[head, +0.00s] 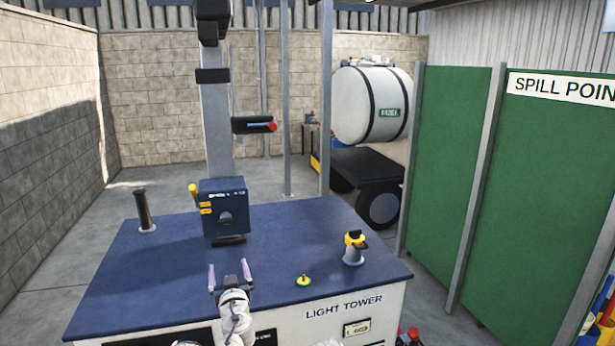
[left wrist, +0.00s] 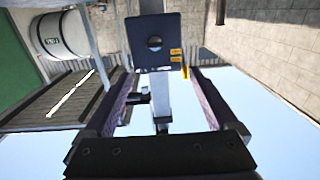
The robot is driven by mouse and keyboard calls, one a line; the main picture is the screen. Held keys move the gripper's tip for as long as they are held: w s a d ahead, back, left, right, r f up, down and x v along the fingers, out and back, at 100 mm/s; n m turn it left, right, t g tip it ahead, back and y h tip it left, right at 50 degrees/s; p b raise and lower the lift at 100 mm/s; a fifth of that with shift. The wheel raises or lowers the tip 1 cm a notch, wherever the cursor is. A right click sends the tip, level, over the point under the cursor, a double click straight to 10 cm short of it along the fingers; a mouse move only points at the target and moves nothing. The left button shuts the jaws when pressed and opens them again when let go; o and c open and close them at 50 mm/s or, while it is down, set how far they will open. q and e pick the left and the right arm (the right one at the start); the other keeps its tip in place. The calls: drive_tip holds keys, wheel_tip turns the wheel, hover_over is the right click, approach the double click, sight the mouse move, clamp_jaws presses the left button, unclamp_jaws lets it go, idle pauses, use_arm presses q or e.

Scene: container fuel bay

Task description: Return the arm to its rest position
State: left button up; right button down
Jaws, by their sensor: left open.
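My left gripper (head: 230,274) shows in the head view at the front edge of the blue-topped light tower cabinet (head: 150,270). Its two fingers stand apart with nothing between them. In the left wrist view the open fingers (left wrist: 160,95) frame the dark blue control box (left wrist: 157,40) and the grey mast beyond. In the head view the control box (head: 224,207) stands on the cabinet, behind the gripper and apart from it. My right gripper does not show in either view.
On the cabinet top are a yellow cap (head: 304,281), a filler neck with a yellow and black top (head: 354,249) and a dark upright pipe (head: 145,212). Green panels (head: 447,150) stand at the right. A white tank (head: 371,105) is at the back.

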use_arm(q)
drive_tip(key=s+d+f+m+g, duration=0.1)
drive_tip(key=s+d+f+g, duration=0.3)
drive_tip(key=s+f+g, duration=0.9)
drive_tip(key=s+d+f+m+g+h, duration=0.2)
drive_tip(key=s+d+f+m, duration=0.1)
drive_tip(key=s, duration=0.4)
drive_tip(key=s+d+f+m+g+h, duration=0.2)
drive_tip(key=s+d+f+m, duration=0.1)
drive_tip(key=s+d+f, duration=0.2)
drive_tip(key=s+d, duration=0.2)
drive_tip(key=shift+d+f+m, duration=0.25)
drive_tip(key=shift+d+m, duration=0.05)
drive_tip(key=shift+d, duration=0.1)
drive_tip(key=shift+c, duration=0.3)
